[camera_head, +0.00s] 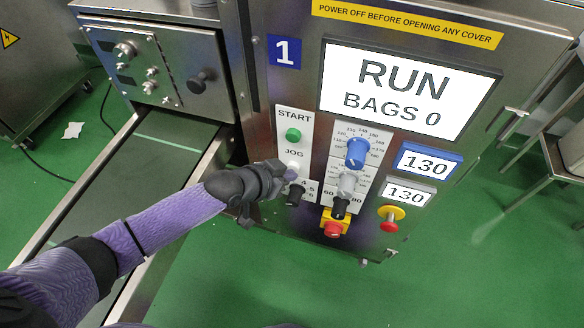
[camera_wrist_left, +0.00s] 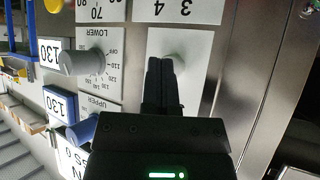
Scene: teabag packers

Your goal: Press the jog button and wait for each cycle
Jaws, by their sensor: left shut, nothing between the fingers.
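The machine's control panel (camera_head: 293,120) carries a green START button (camera_head: 293,135) with the word JOG below it. My left gripper (camera_head: 287,174) is shut and empty, with its fingertips at the panel just under the JOG label. The display (camera_head: 409,88) reads RUN, BAGS 0. My right gripper is not in view.
A conveyor (camera_head: 95,185) runs under my left arm. Green floor is open at lower right.

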